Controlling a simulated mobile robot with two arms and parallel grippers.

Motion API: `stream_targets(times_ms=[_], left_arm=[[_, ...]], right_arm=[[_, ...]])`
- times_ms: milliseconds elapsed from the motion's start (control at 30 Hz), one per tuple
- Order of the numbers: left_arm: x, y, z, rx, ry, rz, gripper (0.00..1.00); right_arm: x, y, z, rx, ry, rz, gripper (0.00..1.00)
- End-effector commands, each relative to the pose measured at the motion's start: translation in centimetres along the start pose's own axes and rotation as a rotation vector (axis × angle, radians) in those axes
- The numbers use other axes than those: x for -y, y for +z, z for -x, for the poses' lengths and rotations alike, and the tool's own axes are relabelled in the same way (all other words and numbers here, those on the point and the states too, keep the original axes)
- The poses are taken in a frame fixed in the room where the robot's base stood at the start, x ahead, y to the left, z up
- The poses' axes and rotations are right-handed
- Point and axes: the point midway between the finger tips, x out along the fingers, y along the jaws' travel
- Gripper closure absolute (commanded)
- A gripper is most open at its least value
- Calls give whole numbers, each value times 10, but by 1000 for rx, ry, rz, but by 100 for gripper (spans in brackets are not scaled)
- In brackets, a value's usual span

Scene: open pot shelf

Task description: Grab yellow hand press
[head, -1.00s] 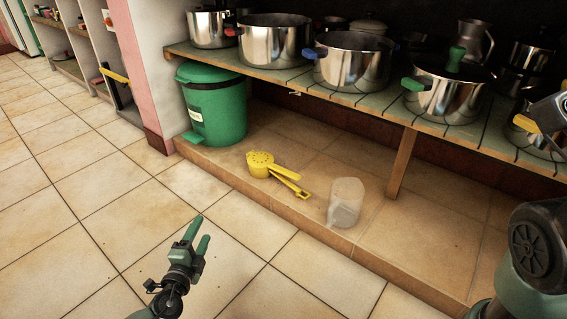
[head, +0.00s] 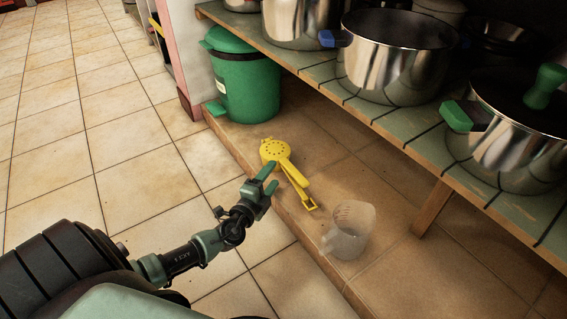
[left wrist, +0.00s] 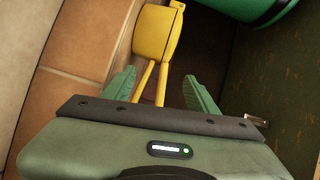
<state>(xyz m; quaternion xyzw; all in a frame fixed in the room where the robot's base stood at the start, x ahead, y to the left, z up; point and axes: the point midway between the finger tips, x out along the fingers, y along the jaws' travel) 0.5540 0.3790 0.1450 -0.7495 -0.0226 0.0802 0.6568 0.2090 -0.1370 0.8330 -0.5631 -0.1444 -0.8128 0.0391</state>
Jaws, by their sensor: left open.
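The yellow hand press (head: 276,152) lies on the low tiled ledge under the shelf, its round perforated head toward the green bin and its handles toward the clear jug. My left gripper (head: 268,176) is open and close to the press, over its near side in the head view. In the left wrist view the press (left wrist: 157,34) is ahead, and its two handles run down between the open fingers (left wrist: 161,90). I cannot tell whether the fingers touch it. My right gripper is not in view.
A clear measuring jug (head: 349,235) stands beside the handles. A green lidded bin (head: 250,88) stands behind the press. The wooden shelf (head: 385,125) with metal pots (head: 395,70) overhangs the ledge, held by a wooden post (head: 432,207). Floor tiles at left are clear.

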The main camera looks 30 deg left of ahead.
Motion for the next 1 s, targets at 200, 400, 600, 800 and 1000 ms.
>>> stream_targets(times_ms=[200,400,600,800,1000], left_arm=[[-4,-1,-32,1,-2,0,42],[-5,-1,-52,0,-1,0,42],[-5,-1,-54,-1,1,0,42],[-5,-1,-53,-1,0,0,84],[-2,-1,-54,0,-5,0,100]], right_arm=[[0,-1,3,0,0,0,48],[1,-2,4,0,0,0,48],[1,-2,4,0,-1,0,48],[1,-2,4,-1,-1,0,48],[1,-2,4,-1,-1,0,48]])
